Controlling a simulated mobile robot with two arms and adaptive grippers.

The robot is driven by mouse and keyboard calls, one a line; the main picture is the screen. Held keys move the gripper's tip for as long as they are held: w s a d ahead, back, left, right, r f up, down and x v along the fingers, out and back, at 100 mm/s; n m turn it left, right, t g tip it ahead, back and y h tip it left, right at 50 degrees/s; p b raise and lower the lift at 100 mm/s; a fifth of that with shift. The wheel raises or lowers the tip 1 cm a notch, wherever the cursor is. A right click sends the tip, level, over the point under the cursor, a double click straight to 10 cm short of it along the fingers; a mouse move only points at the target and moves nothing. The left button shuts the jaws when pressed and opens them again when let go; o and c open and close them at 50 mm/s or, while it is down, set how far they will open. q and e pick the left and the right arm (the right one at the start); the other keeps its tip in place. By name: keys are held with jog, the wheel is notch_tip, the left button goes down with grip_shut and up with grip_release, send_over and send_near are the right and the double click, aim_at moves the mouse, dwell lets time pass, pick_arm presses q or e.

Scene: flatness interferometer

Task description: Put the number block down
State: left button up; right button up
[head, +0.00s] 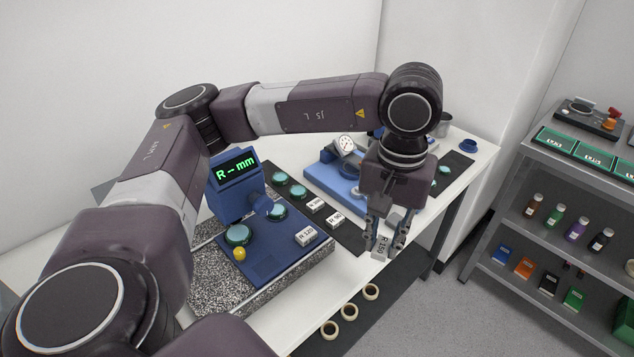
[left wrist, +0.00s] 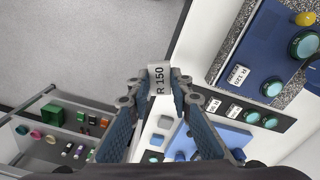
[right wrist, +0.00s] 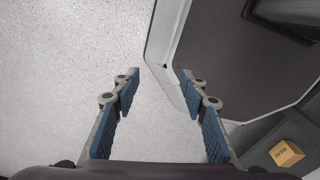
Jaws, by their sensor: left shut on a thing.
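The number block marked R 150 (head: 381,249) is a small pale block between the fingertips of my left gripper (head: 385,240). The left gripper is shut on it and points down at the front edge of the white table. In the left wrist view the block (left wrist: 159,79) sits between the tips, with grey floor behind it. Whether it touches the table is hard to tell. My right gripper (right wrist: 161,82) is open and empty above the floor.
The blue R-mm instrument (head: 236,180) stands left, with a white R 120 block (head: 306,236) on its base. Two more white blocks (head: 334,220) lie on a black strip. A blue dial gauge stand (head: 335,175) is behind. A grey shelf (head: 560,200) stands right.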

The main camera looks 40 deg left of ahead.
pick_arm(q)
jog(key=w+n, duration=0.1)
jog(key=n, duration=0.2)
jog(key=shift+w+a+r, duration=0.35)
jog(key=shift+a, duration=0.05)
jog(key=w+n, duration=0.2)
jog(key=n, duration=0.1)
pick_arm(e)
jog(key=w+d, duration=0.5)
jog(key=w, duration=0.2)
pick_arm(q)
notch_tip(320, 180, up, 3)
jog(key=n+p, duration=0.1)
jog(key=n, duration=2.5)
send_over(357, 240)
notch_tip(357, 240, down, 14)
jog(key=shift+r+p, duration=0.1)
jog(key=shift+p, duration=0.7)
notch_tip(357, 240, down, 5)
jog(key=shift+r+p, duration=0.1)
jog(key=shift+p, duration=0.4)
jog(key=shift+f, duration=0.25)
pick_arm(e)
jog(key=s+a+r, duration=0.2)
jog(key=s+r, duration=0.1)
jog(key=shift+s+a+r, duration=0.25)
jog(key=shift+a, duration=0.1)
